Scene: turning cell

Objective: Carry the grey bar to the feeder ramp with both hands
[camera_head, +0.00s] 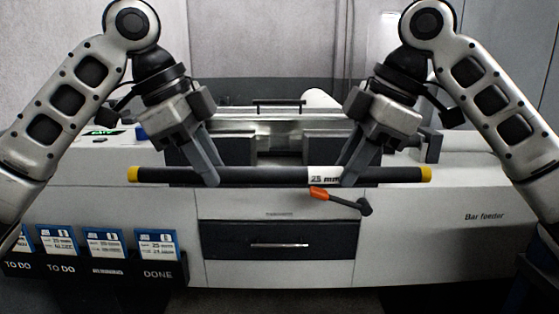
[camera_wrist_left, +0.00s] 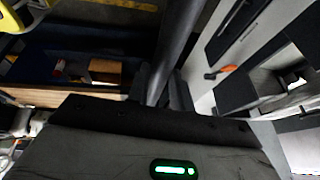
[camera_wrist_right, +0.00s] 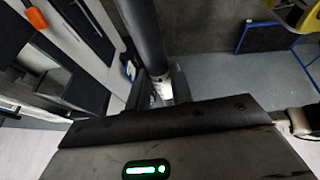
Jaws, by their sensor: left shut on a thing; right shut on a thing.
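The grey bar (camera_head: 262,174) is dark, has yellow ends and a white "25 mm" label, and lies level across the head view in front of the machine. My left gripper (camera_head: 212,178) is shut on it left of its middle. My right gripper (camera_head: 347,178) is shut on it beside the label. The bar also runs up from the jaws in the left wrist view (camera_wrist_left: 176,45) and the right wrist view (camera_wrist_right: 144,38). The bar feeder (camera_head: 450,195), named by its lettering, is the pale cabinet front. I cannot clearly tell which part is the ramp.
An orange-tipped lever (camera_head: 340,199) sticks out just below the bar, near its label. A dark drawer (camera_head: 278,240) with a handle is below. Card holders marked TO DO and DONE (camera_head: 158,262) stand at lower left. Dark blocks (camera_head: 327,148) flank the recess behind the bar.

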